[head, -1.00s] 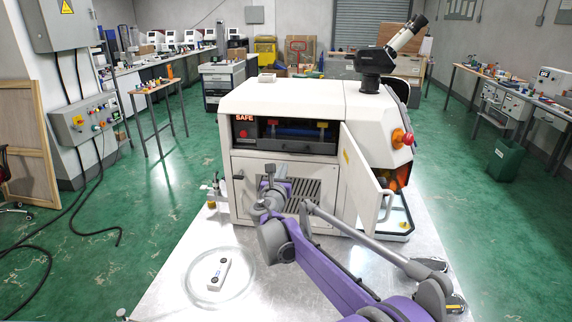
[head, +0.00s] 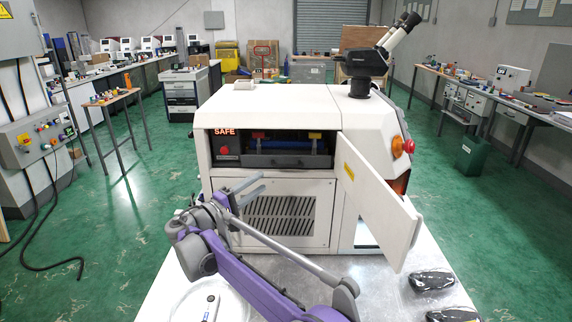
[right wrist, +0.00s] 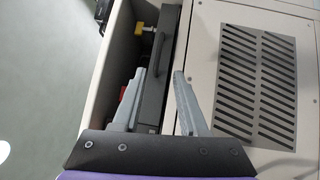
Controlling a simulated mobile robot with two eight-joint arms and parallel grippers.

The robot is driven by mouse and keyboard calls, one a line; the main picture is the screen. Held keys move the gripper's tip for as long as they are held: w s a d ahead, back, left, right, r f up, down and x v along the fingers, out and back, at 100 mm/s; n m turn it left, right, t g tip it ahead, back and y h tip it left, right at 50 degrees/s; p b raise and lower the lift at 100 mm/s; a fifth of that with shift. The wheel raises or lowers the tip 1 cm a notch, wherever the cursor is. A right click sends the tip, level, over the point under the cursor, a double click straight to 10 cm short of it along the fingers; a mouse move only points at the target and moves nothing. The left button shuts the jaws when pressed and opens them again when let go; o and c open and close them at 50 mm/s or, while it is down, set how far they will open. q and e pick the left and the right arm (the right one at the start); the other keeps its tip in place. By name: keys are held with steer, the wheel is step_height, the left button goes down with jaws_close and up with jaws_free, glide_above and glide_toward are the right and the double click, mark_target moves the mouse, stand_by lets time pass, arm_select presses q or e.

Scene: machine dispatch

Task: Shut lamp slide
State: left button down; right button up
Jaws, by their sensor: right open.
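The lamp slide, a dark grey drawer with a handle (head: 288,160), sits in the front opening of the white machine (head: 275,105). It also shows in the right wrist view (right wrist: 155,88), where its bar handle (right wrist: 158,48) is clear. How far it stands out is hard to tell. My right gripper (head: 262,183) is open and empty, just below and left of the slide. My left gripper is out of view.
A white door (head: 375,195) stands swung open to the right of the opening. A vented panel (head: 282,215) lies below. Black objects (head: 432,280) lie on the table at the right.

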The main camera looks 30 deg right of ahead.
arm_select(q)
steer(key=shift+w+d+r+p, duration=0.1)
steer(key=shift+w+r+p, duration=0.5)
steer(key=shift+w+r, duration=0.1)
arm_select(e)
steer(key=w+d+r+m+g, duration=0.1)
steer(key=w+d+m, duration=0.1)
steer(key=d, duration=0.7)
steer(key=shift+d+r+m, duration=0.25)
steer(key=shift+d+m, duration=0.1)
steer(key=shift+m, duration=0.05)
steer(key=shift+c, duration=0.3)
jaws_close()
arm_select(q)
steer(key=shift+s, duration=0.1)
